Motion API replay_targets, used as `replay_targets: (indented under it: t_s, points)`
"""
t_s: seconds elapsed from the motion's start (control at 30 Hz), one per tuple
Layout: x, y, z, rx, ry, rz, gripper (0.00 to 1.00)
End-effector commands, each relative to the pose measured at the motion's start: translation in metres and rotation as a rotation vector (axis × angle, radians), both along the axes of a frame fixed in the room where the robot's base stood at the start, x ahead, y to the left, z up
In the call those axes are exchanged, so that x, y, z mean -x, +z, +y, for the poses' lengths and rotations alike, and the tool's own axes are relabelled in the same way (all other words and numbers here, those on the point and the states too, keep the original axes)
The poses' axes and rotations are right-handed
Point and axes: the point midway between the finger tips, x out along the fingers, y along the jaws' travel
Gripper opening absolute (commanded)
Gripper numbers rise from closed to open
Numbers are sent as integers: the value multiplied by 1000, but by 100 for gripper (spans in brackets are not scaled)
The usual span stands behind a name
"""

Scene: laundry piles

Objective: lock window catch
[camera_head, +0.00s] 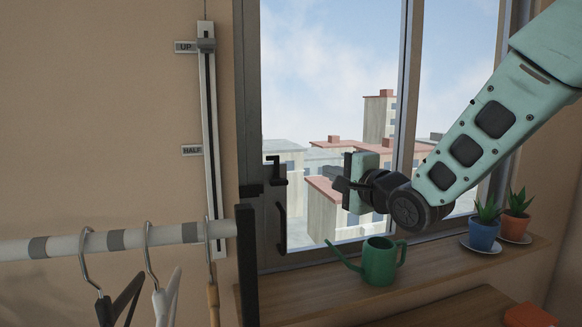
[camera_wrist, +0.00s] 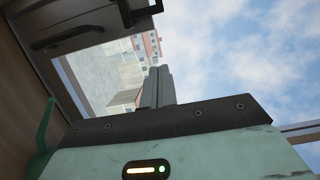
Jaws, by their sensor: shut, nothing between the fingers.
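The window catch (camera_head: 275,168) is a small dark L-shaped lever on the left frame of the window, above a dark vertical pull handle (camera_head: 281,228). In the wrist view the catch (camera_wrist: 140,12) shows at the top edge, beyond my fingertips, and the pull handle (camera_wrist: 60,40) lies at upper left. My gripper (camera_head: 338,184) is in front of the glass, to the right of the catch and slightly lower in the picture, apart from it. Its fingers (camera_wrist: 158,88) are shut and empty. Whether the catch is engaged cannot be told.
A green watering can (camera_head: 379,262) stands on the wooden sill (camera_head: 440,262) below my gripper. Two potted plants (camera_head: 484,232) are at the right. A clothes rail (camera_head: 120,238) with hangers is at lower left. A slider track (camera_head: 209,130) marked UP and HALF is left of the window.

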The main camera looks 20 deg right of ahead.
Motion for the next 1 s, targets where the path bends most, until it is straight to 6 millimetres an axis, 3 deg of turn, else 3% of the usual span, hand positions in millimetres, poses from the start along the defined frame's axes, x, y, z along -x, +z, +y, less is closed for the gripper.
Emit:
replay_targets:
  t_s: [0.27, 0.63, 0.8, 1.0]
  points:
    - [-27, 1, 7, 0, 1, 2, 0]
    - [-99, 2, 26, 0, 1, 3, 0]
    - [-97, 3, 52, 1, 4, 2, 0]
    - [-97, 1, 64, 1, 1, 1, 0]
